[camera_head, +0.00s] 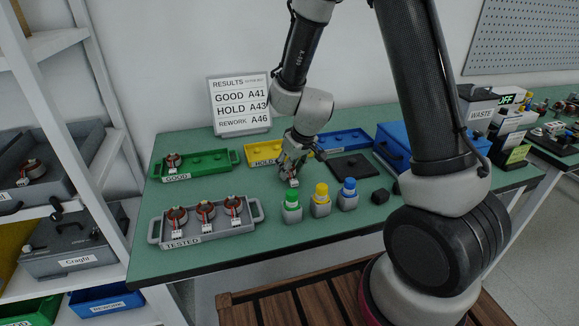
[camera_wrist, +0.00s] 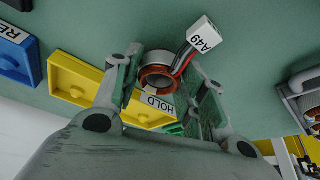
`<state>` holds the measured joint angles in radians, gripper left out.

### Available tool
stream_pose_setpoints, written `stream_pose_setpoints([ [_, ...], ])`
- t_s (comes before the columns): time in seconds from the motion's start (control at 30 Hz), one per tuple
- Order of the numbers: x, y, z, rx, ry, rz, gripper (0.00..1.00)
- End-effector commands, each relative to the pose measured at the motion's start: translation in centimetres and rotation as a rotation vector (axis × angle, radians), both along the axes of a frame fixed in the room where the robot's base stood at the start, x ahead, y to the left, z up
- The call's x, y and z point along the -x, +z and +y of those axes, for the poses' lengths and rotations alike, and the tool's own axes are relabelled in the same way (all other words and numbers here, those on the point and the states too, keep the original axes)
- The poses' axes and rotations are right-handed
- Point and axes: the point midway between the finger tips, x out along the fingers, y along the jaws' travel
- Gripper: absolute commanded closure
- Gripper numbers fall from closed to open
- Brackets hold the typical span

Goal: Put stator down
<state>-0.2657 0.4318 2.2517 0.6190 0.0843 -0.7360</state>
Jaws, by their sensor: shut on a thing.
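My gripper (camera_head: 289,166) is over the green table, in front of the yellow HOLD tray (camera_head: 260,147). It is shut on a stator (camera_wrist: 157,78), a copper-wound ring with red and black wires and a white connector marked A49. In the wrist view my gripper (camera_wrist: 172,82) has a finger on each side of the ring. The yellow HOLD tray (camera_wrist: 78,76) lies behind the stator there. In the head view the held stator is mostly hidden by my fingers; its white connector (camera_head: 294,183) shows. I cannot tell its height above the table.
The grey TESTED tray (camera_head: 236,227) holds three stators. The green GOOD tray (camera_head: 215,161) holds one. A blue tray (camera_head: 345,138) stands behind. A board (camera_head: 240,104) reads GOOD A41, HOLD A43, REWORK A46.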

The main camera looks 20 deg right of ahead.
Motion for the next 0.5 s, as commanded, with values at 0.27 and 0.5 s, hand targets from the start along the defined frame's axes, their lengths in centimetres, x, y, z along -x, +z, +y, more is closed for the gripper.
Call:
stream_pose_setpoints([
  [0.27, -0.03, -0.11, 0.0, 0.0, 0.0, -0.001, 0.9],
  [0.5, -0.01, -0.34, 0.0, 0.0, 0.0, 0.0, 0.37],
])
